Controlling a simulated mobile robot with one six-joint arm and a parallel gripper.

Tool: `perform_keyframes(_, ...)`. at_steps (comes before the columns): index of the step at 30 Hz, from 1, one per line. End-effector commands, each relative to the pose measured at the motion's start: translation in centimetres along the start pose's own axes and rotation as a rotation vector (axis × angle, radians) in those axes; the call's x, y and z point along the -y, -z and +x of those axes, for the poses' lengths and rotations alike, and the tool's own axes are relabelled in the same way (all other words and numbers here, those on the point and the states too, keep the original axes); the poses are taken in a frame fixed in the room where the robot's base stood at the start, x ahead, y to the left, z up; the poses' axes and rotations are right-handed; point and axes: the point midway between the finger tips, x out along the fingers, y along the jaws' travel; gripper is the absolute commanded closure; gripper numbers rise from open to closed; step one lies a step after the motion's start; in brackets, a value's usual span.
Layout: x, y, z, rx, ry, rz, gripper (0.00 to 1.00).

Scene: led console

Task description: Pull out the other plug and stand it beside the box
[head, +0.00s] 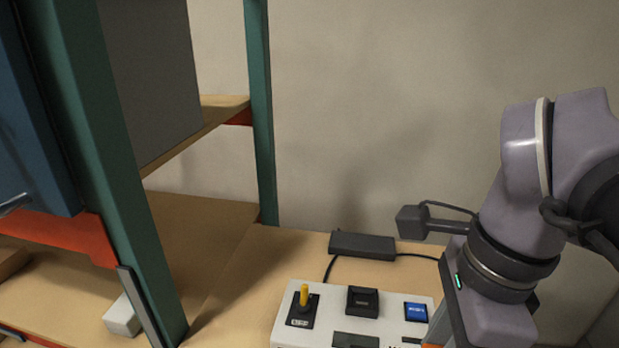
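The box (333,293) is a white console at the bottom centre, cut off by the frame's lower edge. Its top carries a yellow lever (304,296) on a black plate, a raised black square part (362,300), a blue square part (416,311) and a flat dark part (355,340). I cannot pick out either plug for certain. My gripper (497,328) comes down at the lower right, beside the box's right side. Its fingers are below the frame or hidden, so I cannot see whether it holds anything. A small orange patch shows by the box's lower right, too cut off to identify.
A black power brick (362,246) with cables lies behind the box on the wooden table (265,275). A green-posted shelf rack (262,130) stands at the left. A white block (122,317) lies near its front post. Bare table shows left of the box.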

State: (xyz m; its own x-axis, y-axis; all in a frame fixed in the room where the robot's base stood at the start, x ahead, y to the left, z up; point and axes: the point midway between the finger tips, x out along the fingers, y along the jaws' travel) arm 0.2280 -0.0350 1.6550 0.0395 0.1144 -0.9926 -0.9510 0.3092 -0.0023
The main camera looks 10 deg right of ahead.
Motion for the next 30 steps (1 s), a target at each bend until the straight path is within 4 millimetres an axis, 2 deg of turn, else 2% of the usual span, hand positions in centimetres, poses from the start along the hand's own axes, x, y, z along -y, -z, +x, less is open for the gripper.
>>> perform_keyframes(10, 0.0, -0.2, 0.2, 0.000, -0.001, -0.002, 1.00)
perform_keyframes(30, 1.6, -5.6, 0.9, -0.001, -0.003, -0.003, 1.00)
